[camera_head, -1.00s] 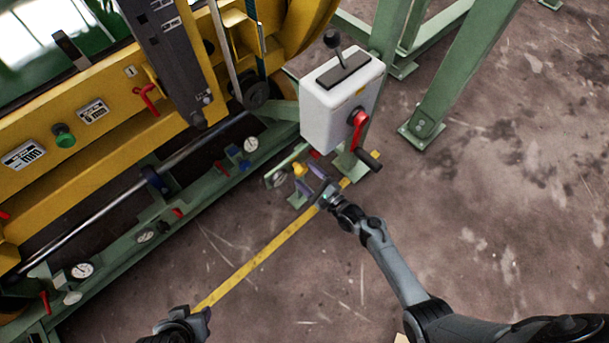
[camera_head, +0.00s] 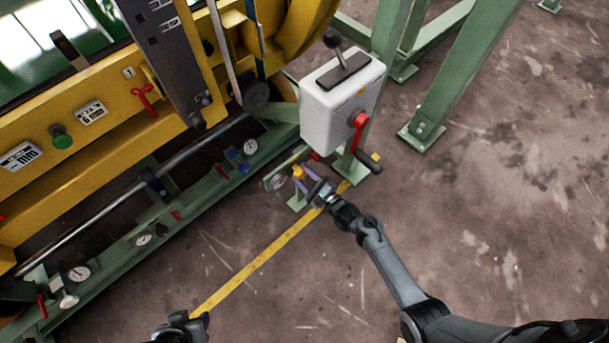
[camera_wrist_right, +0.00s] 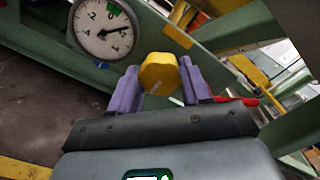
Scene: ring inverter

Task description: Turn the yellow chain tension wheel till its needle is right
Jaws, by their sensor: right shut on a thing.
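The small yellow wheel (camera_wrist_right: 159,74) sits between the two purple fingers of my right gripper (camera_wrist_right: 153,86) in the right wrist view. The fingers are shut on its sides. In the head view the wheel (camera_head: 298,172) is a small yellow spot on the low green frame, with my right gripper (camera_head: 306,180) at it. A round white gauge (camera_wrist_right: 104,28) stands to the upper left of the wheel in the wrist view. It has a green band near its top right, and its dark needle seems to point right. My left gripper (camera_head: 205,319) is low at the left, away from the wheel; its fingers are unclear.
A white control box (camera_head: 340,105) with a red-hubbed crank (camera_head: 360,120) hangs just above my right gripper. The yellow machine (camera_head: 110,95) and green rail fill the left. A yellow floor stripe (camera_head: 255,263) runs below. The floor at right is open.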

